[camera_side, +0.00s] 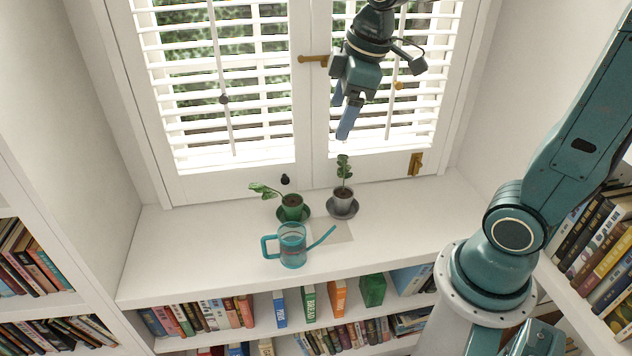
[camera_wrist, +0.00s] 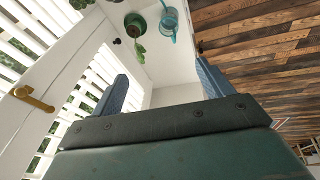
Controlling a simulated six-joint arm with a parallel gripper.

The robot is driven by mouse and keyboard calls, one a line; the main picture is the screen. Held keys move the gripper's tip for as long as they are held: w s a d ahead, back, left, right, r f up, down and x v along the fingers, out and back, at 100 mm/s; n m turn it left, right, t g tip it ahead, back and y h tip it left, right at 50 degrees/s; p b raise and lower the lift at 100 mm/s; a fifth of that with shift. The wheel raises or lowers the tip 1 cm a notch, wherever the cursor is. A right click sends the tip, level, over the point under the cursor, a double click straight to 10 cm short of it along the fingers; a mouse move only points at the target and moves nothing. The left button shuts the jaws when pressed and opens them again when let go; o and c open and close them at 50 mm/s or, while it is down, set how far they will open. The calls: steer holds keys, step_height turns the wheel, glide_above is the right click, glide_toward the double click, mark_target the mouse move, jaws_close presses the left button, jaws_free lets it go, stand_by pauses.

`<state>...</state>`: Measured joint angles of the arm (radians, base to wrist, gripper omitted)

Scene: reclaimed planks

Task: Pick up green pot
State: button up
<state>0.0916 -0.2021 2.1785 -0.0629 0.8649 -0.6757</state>
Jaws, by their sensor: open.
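The green pot (camera_side: 291,208) stands upright on a saucer on the white sill, with a leafy stem leaning left. In the wrist view a green pot (camera_wrist: 135,25) shows near the top edge, beside the watering can. My gripper (camera_side: 346,128) is high above the sill, right of the green pot and well apart from it. Its fingers are spread, with nothing between them, and also show in the wrist view (camera_wrist: 162,82).
A grey pot (camera_side: 343,203) with an upright plant stands close right of the green pot. A teal watering can (camera_side: 292,246) stands just in front. A small black object (camera_side: 285,180) is behind. The left sill is clear; shutters rise behind.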

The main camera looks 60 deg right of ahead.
steer(key=w+d+f+n+g, duration=0.1)
steer(key=w+d+f+n, duration=0.1)
steer(key=w+f+n, duration=0.45)
steer(key=n+g+y, duration=0.1)
steer(key=n+g, duration=0.2)
steer(key=n, duration=0.4)
glide_above(293, 204)
steer(key=d, duration=0.1)
step_height(293, 204, down, 20)
steer(key=shift+w+d+f+y, duration=0.15)
steer(key=shift+w+f+y, duration=0.15)
steer(key=shift+w+f, duration=0.15)
steer(key=shift+f, duration=2.25)
steer(key=shift+f, duration=0.15)
